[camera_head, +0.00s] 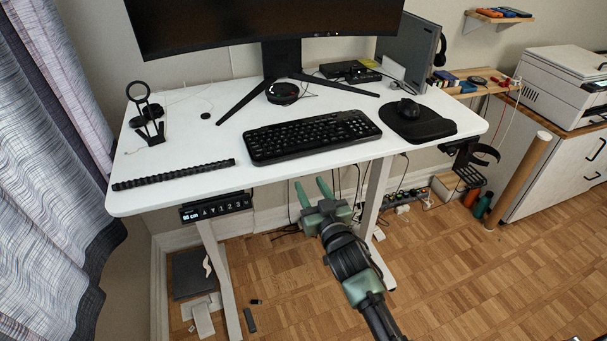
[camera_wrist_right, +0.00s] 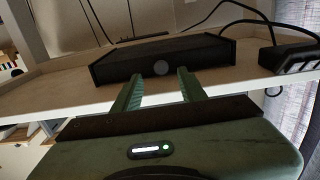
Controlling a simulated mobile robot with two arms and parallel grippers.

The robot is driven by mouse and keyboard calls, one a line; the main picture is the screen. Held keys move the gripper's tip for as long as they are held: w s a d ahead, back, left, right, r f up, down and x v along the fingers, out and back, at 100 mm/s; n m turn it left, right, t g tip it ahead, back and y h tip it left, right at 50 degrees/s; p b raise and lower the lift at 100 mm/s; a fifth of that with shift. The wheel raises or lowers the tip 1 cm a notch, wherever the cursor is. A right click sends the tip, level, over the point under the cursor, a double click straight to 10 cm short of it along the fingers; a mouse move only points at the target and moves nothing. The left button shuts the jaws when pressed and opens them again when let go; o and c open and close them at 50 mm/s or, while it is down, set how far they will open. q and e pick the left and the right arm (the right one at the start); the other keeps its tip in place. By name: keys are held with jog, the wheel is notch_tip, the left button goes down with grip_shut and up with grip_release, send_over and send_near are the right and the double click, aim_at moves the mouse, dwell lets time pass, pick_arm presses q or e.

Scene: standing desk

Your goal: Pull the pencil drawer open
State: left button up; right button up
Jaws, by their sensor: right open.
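That view looks upside down, with the drawer against the desk's underside. In the head view the desktop hides the drawer. My right gripper (camera_head: 312,188) is at the desk's front edge in the head view. My left gripper is not in view.
The white desk (camera_head: 200,140) holds a keyboard (camera_head: 312,135), a mouse pad (camera_head: 420,122) and a monitor stand (camera_head: 281,58). A height control panel (camera_head: 216,207) hangs under the front edge, left of the gripper. Desk legs and cables are below.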

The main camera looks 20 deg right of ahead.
jog(key=shift+w+a, duration=0.15)
jog(key=shift+w, duration=1.95)
grip_shut()
